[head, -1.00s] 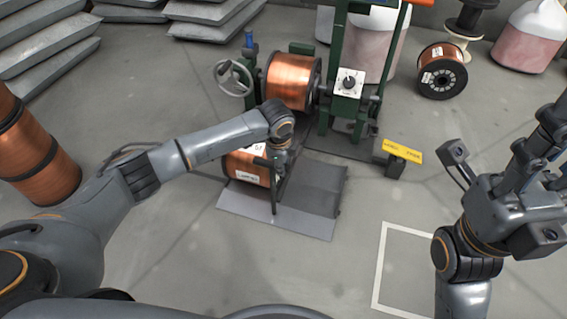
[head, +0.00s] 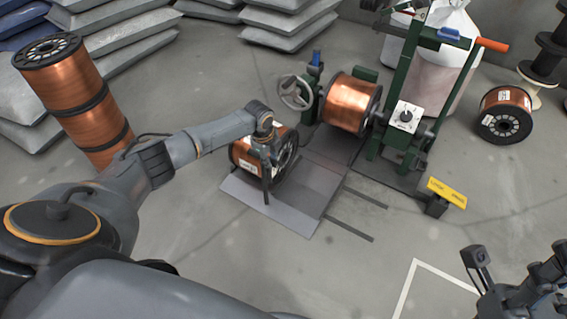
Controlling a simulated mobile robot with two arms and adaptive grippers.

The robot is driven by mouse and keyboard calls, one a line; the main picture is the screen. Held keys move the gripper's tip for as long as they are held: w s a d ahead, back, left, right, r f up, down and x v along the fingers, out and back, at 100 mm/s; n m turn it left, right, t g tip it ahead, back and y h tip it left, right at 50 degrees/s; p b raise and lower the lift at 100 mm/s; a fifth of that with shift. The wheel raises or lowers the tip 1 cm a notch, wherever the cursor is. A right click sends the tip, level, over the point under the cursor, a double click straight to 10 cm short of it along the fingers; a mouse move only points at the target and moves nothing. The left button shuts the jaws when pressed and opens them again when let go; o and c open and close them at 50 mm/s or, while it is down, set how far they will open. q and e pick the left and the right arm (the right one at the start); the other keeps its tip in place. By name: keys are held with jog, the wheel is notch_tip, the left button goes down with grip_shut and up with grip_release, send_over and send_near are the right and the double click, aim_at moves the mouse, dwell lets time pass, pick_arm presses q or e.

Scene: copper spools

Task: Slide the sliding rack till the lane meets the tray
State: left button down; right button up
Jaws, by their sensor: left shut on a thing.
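The sliding rack (head: 266,207) is a low grey plate on the floor, left of centre. A copper spool (head: 245,157) with a label and black flange lies on its side over the rack's left part. The darker flat strip to its right (head: 310,183) looks like the lane and runs up toward the green machine. My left gripper (head: 266,190) is shut at the rack's upright part in front of the spool; the arm and spool hide the exact grip. I cannot clearly make out the tray at the machine's foot. My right gripper (head: 518,285) is at the lower right, partly cut off.
The green machine (head: 383,150) holds a copper spool (head: 351,103) and has a handwheel (head: 296,92). Two dark floor rails (head: 348,228) lie bare right of the rack. A yellow sign (head: 447,192) stands right. Stacked spools (head: 75,95) stand left.

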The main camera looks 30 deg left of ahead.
pick_arm(q)
jog(key=shift+a, duration=1.1)
jog(key=c, duration=1.2)
grip_release()
jog(key=shift+a, duration=0.15)
jog(key=shift+o, duration=0.2)
jog(key=shift+r, duration=0.3)
notch_tip(320, 180, up, 11)
jog(key=s, duration=0.2)
jog(key=shift+s, duration=0.15)
